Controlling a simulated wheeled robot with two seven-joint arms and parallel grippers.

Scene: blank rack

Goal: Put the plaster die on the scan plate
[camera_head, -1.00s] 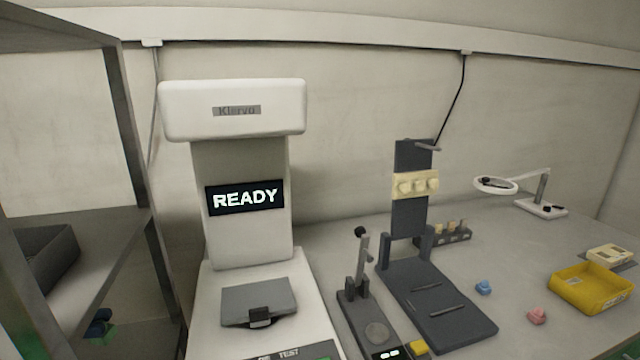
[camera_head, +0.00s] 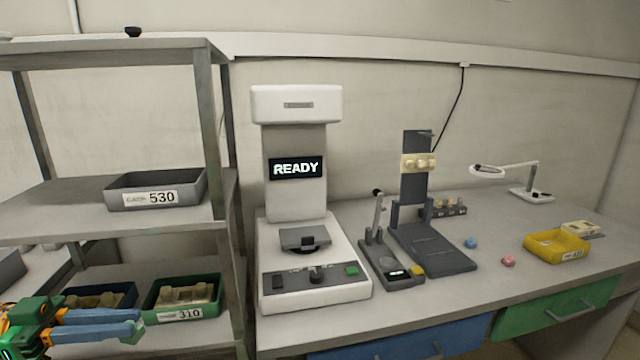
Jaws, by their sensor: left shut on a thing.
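My left gripper (camera_head: 138,328) is at the lower left, in front of the lower rack shelf, beside the green tray's front left corner. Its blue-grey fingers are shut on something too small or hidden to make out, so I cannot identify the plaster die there. The white scanner (camera_head: 299,105) stands on the bench with its screen (camera_head: 296,168) reading READY. A grey plate (camera_head: 303,237), seemingly the scan plate, lies on its base with a dark piece at its front. My right gripper is not in view.
The green tray (camera_head: 181,313) marked 310 and a dark blue tray (camera_head: 100,297) hold beige plaster models. A grey tray (camera_head: 157,191) marked 530 is on the shelf above. A rack post (camera_head: 209,140) stands between shelves and scanner. Dark stands (camera_head: 432,249) are right of it.

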